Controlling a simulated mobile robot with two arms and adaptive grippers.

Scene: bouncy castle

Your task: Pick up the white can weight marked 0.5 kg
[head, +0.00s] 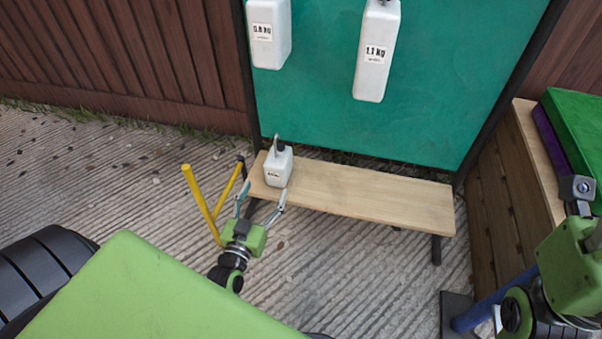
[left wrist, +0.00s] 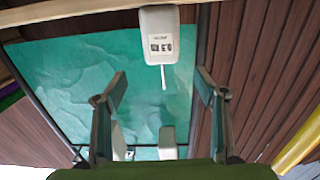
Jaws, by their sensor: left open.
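The small white can weight (head: 278,168) stands upright on the left end of the wooden bench (head: 365,195), with a hook on top. Its label is too small to read in the head view.
Larger white weights, one marked 1.1 kg (head: 376,55) and one at left (head: 270,35), hang before a teal board (head: 330,110). Yellow posts (head: 200,205) stand left of my left gripper. A wooden box (head: 538,150) is at right. The bench's middle is clear.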

